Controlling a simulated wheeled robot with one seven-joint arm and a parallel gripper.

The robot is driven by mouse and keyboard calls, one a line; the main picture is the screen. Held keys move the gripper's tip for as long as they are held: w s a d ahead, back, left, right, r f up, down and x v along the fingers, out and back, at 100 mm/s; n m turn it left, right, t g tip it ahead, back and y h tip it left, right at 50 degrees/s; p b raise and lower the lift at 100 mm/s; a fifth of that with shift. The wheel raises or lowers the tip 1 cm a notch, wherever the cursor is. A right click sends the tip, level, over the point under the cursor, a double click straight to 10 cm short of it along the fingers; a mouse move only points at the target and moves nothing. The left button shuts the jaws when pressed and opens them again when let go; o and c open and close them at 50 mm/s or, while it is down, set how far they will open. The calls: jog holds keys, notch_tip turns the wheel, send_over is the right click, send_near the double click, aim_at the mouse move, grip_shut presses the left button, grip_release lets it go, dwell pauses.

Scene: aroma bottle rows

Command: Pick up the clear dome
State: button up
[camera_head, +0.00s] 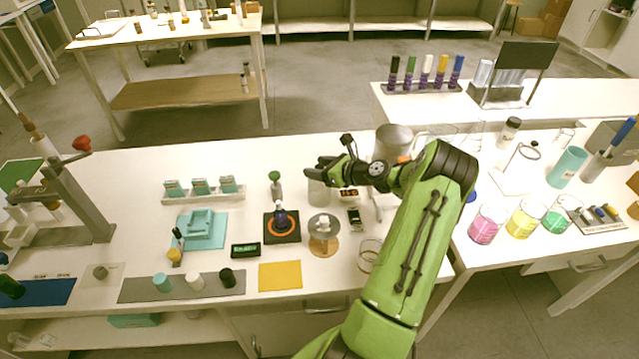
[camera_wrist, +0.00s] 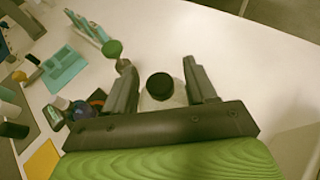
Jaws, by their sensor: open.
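A clear dome (camera_wrist: 160,103) with a round black knob on top shows between my fingers in the wrist view. In the head view the clear dome (camera_head: 318,194) stands on the white table just below my gripper (camera_head: 319,171), its upper part partly hidden by the fingers. My gripper is open, with one finger on each side of the knob in the wrist view (camera_wrist: 158,75). I see no clear contact between the fingers and the dome. A round wooden base (camera_head: 323,246) with a pale, see-through piece on it stands nearer the front edge.
A green-topped bottle (camera_head: 275,183) stands left of the dome and also shows beside my left finger (camera_wrist: 112,49). A dark square pad with an orange ring (camera_head: 282,236) lies front left. A metal canister (camera_head: 393,141) stands behind right. Clear table shows right of the fingers in the wrist view.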

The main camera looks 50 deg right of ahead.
grip_shut()
jog(key=shift+r, duration=0.1)
